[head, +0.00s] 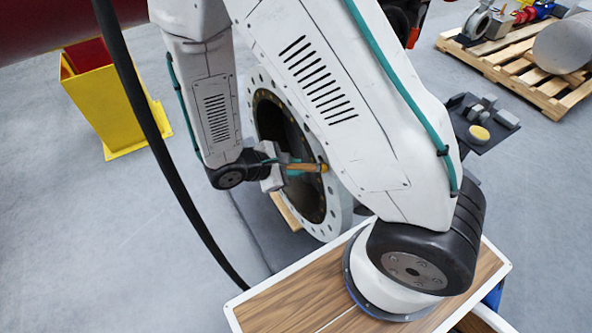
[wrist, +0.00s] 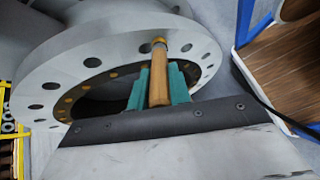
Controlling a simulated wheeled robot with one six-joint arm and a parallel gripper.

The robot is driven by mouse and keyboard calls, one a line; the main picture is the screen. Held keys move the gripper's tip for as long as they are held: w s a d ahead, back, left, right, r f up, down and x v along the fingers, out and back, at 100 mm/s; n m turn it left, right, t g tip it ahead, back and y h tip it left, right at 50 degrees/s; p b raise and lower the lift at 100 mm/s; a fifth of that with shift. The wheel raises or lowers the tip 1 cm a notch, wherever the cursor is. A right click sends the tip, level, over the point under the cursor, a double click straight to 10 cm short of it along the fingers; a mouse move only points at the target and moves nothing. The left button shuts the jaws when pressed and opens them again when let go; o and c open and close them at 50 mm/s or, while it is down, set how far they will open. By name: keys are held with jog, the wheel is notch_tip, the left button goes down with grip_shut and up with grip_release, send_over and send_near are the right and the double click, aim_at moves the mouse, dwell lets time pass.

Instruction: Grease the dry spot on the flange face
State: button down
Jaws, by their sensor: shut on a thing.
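My gripper (head: 285,168) is shut on a wooden-handled tool, likely a brush (head: 307,167), in front of the flange. In the wrist view my gripper's teal fingers (wrist: 158,88) stand on both sides of the brush's wooden handle (wrist: 157,84). The brush's golden tip end points at the grey flange (wrist: 38,92), near its bolt-hole ring; I cannot tell whether it touches. The flange (head: 333,217) stands upright in the head view, its bore dark with a brownish inner ring. My arm hides its upper right. I cannot make out the dry spot.
A dark tray (head: 472,143) at right holds grey blocks and a round yellow item (head: 479,133). A yellow stand (head: 108,100) is at left, and a black hose (head: 150,130) hangs before it. A loaded wooden pallet (head: 510,78) lies at back right.

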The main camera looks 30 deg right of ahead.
jog(key=shift+w+r, duration=0.8)
jog(key=shift+w, duration=2.9)
jog(key=shift+s, duration=4.45)
jog(key=shift+a, duration=2.95)
